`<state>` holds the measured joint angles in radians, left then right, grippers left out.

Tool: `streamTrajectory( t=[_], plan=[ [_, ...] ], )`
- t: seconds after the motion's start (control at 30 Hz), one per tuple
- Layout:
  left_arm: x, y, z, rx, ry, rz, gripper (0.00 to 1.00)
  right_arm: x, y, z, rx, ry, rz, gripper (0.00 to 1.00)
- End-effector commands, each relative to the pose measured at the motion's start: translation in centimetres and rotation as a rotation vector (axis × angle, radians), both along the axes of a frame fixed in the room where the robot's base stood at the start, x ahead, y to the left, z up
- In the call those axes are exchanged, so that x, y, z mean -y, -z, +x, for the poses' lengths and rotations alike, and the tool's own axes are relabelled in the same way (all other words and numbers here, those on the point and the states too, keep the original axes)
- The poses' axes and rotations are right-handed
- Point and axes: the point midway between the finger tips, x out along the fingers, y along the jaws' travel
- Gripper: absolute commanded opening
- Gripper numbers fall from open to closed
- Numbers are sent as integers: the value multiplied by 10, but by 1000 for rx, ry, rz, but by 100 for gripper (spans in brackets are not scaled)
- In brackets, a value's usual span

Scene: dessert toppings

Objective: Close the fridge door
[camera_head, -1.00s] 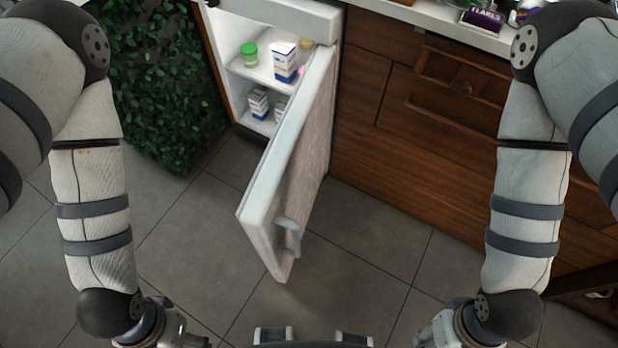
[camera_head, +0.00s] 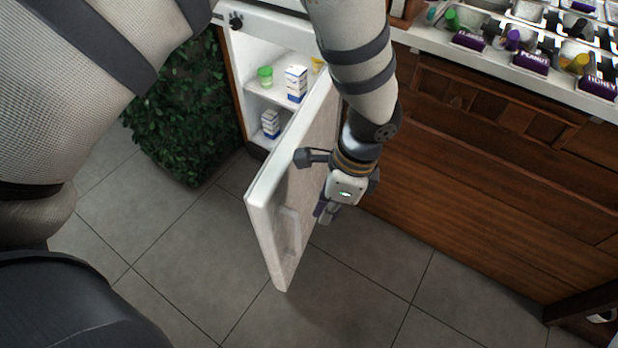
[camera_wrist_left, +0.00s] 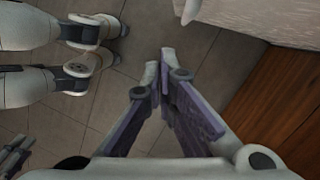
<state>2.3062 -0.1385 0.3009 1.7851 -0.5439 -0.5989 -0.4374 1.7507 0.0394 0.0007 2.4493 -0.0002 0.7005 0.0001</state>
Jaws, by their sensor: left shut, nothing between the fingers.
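The fridge door (camera_head: 262,208) stands open at an angle, swung out over the floor, in the head view. Its handle (camera_head: 289,232) is low on the right-hand face. Part of a pale, textured surface, likely the door (camera_wrist_left: 270,18), shows at the top right of the left wrist view. My left gripper (camera_head: 325,212) points down on the handle side of the door, right of the handle. Its fingers (camera_wrist_left: 164,58) are shut and empty in the left wrist view. I cannot tell whether it touches the door. A cut-off part at the lower left there may be my right gripper (camera_wrist_left: 14,156).
The open fridge (camera_head: 240,70) holds a green-lidded jar (camera_head: 265,77) and blue-white cartons (camera_head: 296,84). A leafy hedge panel (camera_head: 180,130) stands left. Wooden cabinets (camera_head: 470,190) and a counter with topping containers (camera_head: 468,40) are right. The floor (camera_head: 350,280) before the door is clear.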

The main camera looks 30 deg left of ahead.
Motion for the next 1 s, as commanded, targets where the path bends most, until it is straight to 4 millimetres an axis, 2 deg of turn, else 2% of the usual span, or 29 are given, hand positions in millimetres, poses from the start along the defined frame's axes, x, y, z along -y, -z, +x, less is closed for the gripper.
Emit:
streamTrajectory(
  t=[0.03,0.1,0.17,0.23,0.37,0.73,0.9,1.0],
  plan=[
    [0,-25,26,34,84,51,0,0,0,-1,-2,0,0,40],
    [-3,-56,50,59,176,125,0,0,0,-1,-3,1,-1,40],
    [-6,-73,61,69,216,168,0,0,0,-1,-3,1,-1,40],
    [-8,-79,65,69,235,191,0,0,1,-1,-4,1,-1,40],
    [-15,-62,63,64,234,193,0,0,2,-3,-9,1,-1,40],
    [-45,14,58,62,231,191,0,0,6,-8,-26,1,-1,40],
    [-71,9,57,75,227,191,0,0,-3,2,10,1,-1,40],
    [-80,10,55,72,228,191,0,0,-5,5,17,0,-1,40]
  ],
)
